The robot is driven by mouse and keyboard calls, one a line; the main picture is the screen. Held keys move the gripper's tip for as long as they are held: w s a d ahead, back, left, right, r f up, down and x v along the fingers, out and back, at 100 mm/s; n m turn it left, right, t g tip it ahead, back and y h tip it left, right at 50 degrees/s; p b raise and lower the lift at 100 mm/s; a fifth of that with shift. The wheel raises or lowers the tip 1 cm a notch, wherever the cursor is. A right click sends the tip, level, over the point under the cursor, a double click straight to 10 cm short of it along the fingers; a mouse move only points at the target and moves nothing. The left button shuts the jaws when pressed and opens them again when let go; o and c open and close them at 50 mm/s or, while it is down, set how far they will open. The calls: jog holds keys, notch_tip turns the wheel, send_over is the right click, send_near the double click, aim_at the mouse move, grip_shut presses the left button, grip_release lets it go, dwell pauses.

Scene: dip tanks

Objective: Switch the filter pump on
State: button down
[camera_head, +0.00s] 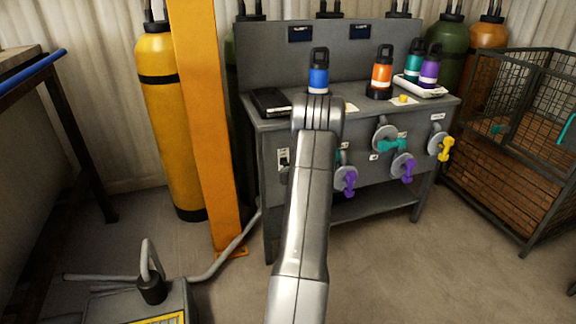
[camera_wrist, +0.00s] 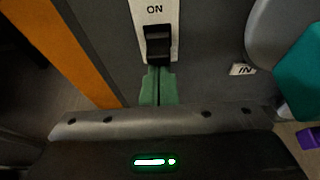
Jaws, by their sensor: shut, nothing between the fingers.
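The switch is a black rocker (camera_wrist: 158,45) on a white plate marked ON at its top. The white switch plate also shows in the head view (camera_head: 283,157), on the front panel at the left of the grey bench. My gripper (camera_wrist: 157,74) has green fingers, shut together and empty. Its tips are at the rocker's lower edge in the wrist view; I cannot tell whether they touch it. In the head view my arm hides the gripper. Which way the rocker is tilted is not clear.
Valves with teal, purple and yellow handles (camera_head: 445,146) sit right of the switch on the grey bench (camera_head: 345,205). Bottles, including a blue one (camera_head: 318,80), stand on top. An orange post (camera_head: 205,130) stands left. A grey unit with a pipe (camera_head: 150,290) is on the floor.

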jog(key=shift+b, duration=0.4)
jog(key=shift+r+p, duration=0.4)
jog(key=shift+r, duration=0.35)
